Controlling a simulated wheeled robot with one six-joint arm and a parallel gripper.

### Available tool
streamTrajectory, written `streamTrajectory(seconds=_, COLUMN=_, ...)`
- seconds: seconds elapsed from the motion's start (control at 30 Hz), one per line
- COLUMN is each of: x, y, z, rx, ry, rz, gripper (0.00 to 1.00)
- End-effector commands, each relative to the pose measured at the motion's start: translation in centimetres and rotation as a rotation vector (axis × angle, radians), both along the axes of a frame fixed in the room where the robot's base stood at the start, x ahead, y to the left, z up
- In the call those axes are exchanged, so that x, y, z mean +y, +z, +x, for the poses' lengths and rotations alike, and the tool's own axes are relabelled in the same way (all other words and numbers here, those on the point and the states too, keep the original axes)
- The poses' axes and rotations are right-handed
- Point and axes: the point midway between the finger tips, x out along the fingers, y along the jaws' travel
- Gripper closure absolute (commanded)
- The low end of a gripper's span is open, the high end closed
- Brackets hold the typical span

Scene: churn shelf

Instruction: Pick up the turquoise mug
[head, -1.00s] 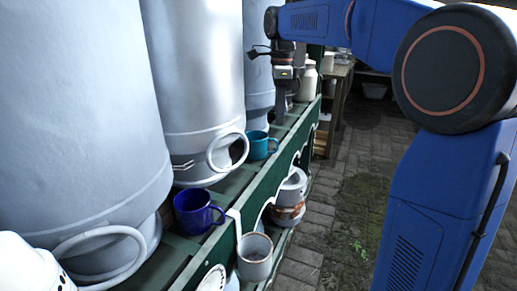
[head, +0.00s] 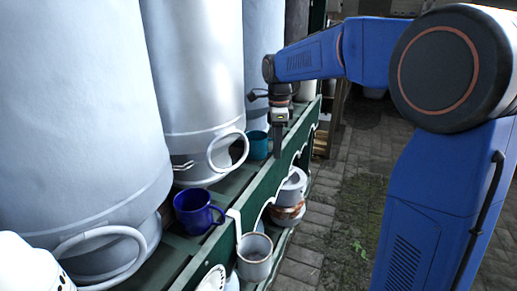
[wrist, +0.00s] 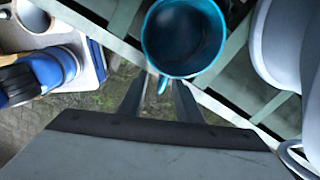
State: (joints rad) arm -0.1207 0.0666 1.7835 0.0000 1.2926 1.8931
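The turquoise mug (head: 258,146) stands upright on the green shelf behind the dark blue mug, partly hidden by my gripper in the head view. In the wrist view the turquoise mug (wrist: 184,38) is seen from above, with its handle pointing down toward my fingers. My gripper (wrist: 160,88) is pointed down, with its two fingers apart on either side of the handle. The fingers look open, and I cannot tell whether they touch the handle. In the head view my gripper (head: 278,152) is at the mug's right side.
A dark blue mug (head: 197,211) stands nearer on the shelf (head: 262,188). Large grey churns (head: 195,75) stand along the shelf's left side. A whitish mug (head: 255,257) and a grey pot (head: 291,187) sit lower. Paved floor (head: 335,205) lies open to the right.

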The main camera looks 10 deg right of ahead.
Motion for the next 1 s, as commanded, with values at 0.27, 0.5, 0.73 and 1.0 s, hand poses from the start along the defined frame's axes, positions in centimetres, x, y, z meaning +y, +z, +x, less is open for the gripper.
streamTrajectory(seconds=0.27, x=0.0, y=-0.4, z=0.0, rx=-0.002, ry=0.000, rz=0.001, gripper=0.69)
streamTrajectory(seconds=0.5, x=0.0, y=-0.4, z=0.0, rx=-0.001, ry=0.000, rz=0.000, gripper=1.00)
streamTrajectory(seconds=0.73, x=0.0, y=-0.4, z=0.0, rx=-0.001, ry=0.000, rz=0.001, gripper=1.00)
streamTrajectory(seconds=1.0, x=-0.3, y=0.8, z=-0.2, rx=-0.002, ry=0.000, rz=0.001, gripper=1.00)
